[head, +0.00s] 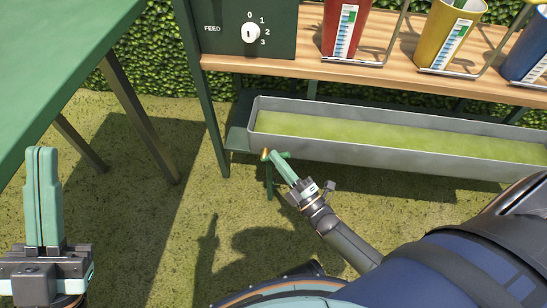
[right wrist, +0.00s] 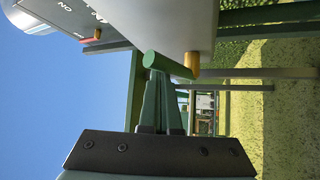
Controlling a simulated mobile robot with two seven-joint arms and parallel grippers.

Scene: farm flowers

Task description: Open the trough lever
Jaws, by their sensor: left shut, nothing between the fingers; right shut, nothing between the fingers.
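The long grey metal trough (head: 400,154) lies low under the wooden shelf and has green contents. At its near left end is a small green bar-shaped lever (head: 284,154), with a brass-coloured tip (head: 265,154) beside it. My right gripper (head: 271,157) is shut with its fingertips at the lever. In the right wrist view the lever (right wrist: 155,61) lies across the tips of the shut fingers, beside a brass piece (right wrist: 192,66) under the grey trough wall (right wrist: 170,25). I cannot tell if they touch. My left gripper (head: 41,150) is shut and empty, upright at the far left.
A green table (head: 55,60) stands at the left. A wooden shelf (head: 300,67) above the trough carries a dark green FEED panel (head: 240,28) with a dial, and red (head: 345,28), yellow (head: 448,35) and blue (head: 530,50) containers. Open grass lies between table and trough.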

